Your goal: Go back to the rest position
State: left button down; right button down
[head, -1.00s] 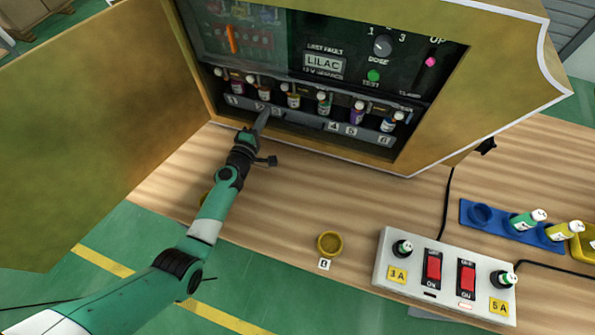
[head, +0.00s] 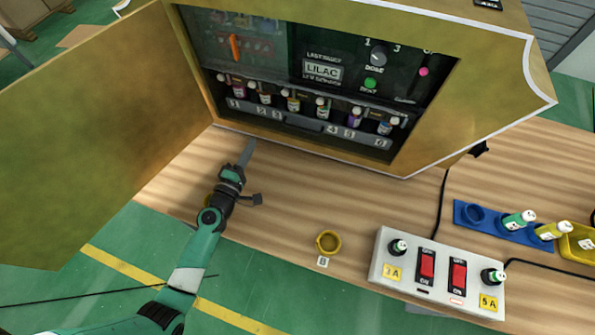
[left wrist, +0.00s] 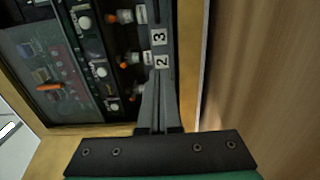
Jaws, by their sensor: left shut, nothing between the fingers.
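My left gripper (head: 247,150) is shut and empty. It is over the wooden table, in front of the lower left edge of the open vending machine (head: 470,95). In the left wrist view my left gripper (left wrist: 160,105) points toward the machine's row of small bottles, with labels 2 and 3 beside the fingers. The bottles (head: 293,103) stand in a row inside the machine, above numbered labels. My right gripper is in neither view.
The machine's door (head: 90,130) stands open at the left. A yellow ring holder (head: 328,242), a white switch box (head: 440,275) with red switches, and a blue tray (head: 490,228) with small bottles are on the table. The table between machine and switch box is clear.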

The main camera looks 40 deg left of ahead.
pick_arm(q)
jog(key=shift+s+d, duration=0.2)
jog(key=shift+s, duration=0.3)
